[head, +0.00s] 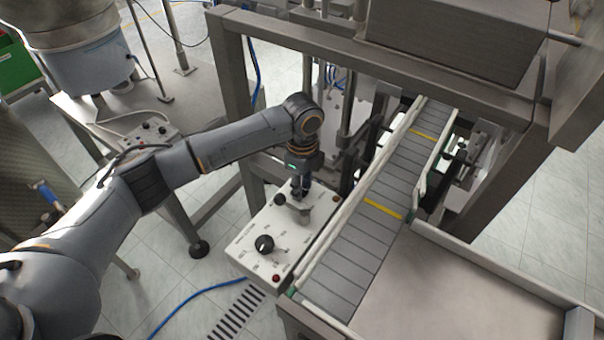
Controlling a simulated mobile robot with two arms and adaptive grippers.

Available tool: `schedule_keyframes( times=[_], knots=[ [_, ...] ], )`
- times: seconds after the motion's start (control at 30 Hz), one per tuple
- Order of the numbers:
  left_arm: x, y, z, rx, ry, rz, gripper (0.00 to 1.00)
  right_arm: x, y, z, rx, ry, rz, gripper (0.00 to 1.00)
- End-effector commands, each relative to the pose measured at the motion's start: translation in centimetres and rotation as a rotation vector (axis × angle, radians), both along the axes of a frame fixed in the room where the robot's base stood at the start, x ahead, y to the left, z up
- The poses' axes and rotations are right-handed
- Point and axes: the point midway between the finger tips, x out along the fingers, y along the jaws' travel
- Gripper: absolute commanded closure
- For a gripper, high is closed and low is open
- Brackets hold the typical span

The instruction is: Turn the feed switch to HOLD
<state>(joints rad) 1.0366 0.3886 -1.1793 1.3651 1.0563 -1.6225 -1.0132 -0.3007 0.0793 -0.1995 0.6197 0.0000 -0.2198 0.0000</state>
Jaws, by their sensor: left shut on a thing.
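A white control panel (240,249) with small printed labels stands beside the conveyor. I cannot read the labels at this size. My left gripper (301,193) points down over the upper part of the panel, shut on a switch there. The gripper mostly hides this switch, so I cannot tell which way it points. A large black knob (264,244) is apart from the gripper, nearer the panel's front. A smaller dark knob (279,200) is just left of the gripper. My right gripper is not in view.
The conveyor (363,240) with yellow stripes runs along the panel's right side. A metal frame post (237,95) stands behind my left arm. A grey tray (440,290) is at lower right. A blue cable (190,297) lies on the floor by a grate.

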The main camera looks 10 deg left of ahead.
Motion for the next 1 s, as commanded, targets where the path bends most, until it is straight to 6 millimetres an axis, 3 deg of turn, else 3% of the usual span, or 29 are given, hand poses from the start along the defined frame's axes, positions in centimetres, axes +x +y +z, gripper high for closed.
schedule_keyframes(
  times=[0.03,0.1,0.4,1.0],
  knots=[
    [-0.1,0.0,0.6,-0.001,0.003,0.046,0.98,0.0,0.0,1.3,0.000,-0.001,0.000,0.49],
    [0.0,0.0,0.5,-0.001,0.003,0.107,0.98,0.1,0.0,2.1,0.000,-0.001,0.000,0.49],
    [0.1,0.0,0.3,0.000,0.001,0.323,0.98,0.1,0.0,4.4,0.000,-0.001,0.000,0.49],
    [0.3,0.0,0.0,0.001,-0.002,0.460,0.98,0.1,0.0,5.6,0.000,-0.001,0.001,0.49]
  ],
)
